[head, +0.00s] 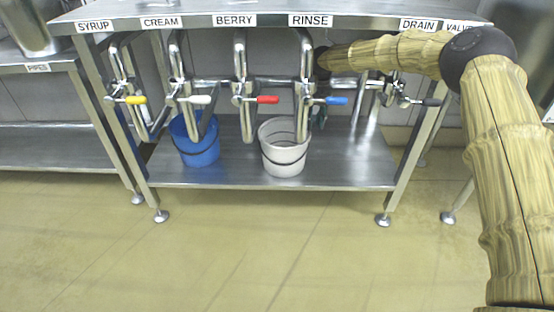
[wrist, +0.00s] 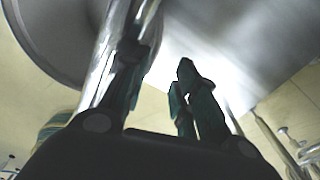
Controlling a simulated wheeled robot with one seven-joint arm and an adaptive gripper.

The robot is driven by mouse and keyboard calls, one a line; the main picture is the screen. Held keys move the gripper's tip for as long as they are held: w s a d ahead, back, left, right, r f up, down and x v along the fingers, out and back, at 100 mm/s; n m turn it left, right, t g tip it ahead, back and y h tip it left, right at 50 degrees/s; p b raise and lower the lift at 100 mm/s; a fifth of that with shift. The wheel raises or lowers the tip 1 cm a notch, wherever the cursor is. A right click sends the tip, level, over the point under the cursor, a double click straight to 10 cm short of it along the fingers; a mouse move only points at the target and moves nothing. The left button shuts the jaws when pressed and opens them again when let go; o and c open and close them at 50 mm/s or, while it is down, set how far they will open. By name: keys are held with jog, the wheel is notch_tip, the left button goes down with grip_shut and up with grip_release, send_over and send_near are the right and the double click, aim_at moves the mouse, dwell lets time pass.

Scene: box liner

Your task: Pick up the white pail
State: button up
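The white pail (head: 284,163) stands upright on the lower steel shelf, below the tap labelled RINSE, with a dark band around it. My arm reaches in from the right behind the RINSE tap. My gripper (head: 319,115) is mostly hidden by that tap, just right of and near the pail's rim. In the wrist view my gripper (wrist: 160,62) has its two dark green fingers apart, with nothing visibly held between them. A large round grey shape fills the upper left there; I cannot tell whether it is the pail.
A blue pail (head: 196,150) stands to the left on the same shelf (head: 230,172). Steel taps (head: 305,85) with coloured levers hang in front of the pails. A shiny pipe (wrist: 108,50) runs close beside the left finger in the wrist view. The floor in front is clear.

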jog(key=shift+y, duration=0.3)
jog(key=f+b, duration=0.2)
jog(key=f, duration=0.1)
jog(key=a+f+b, duration=0.1)
jog(key=f+b, duration=0.1)
jog(key=f, duration=0.1)
jog(key=a+f+b, duration=0.1)
jog(key=f+b, duration=0.1)
jog(key=f, duration=0.2)
jog(key=shift+w+a, duration=0.15)
jog(key=shift+w, duration=0.15)
grip_shut()
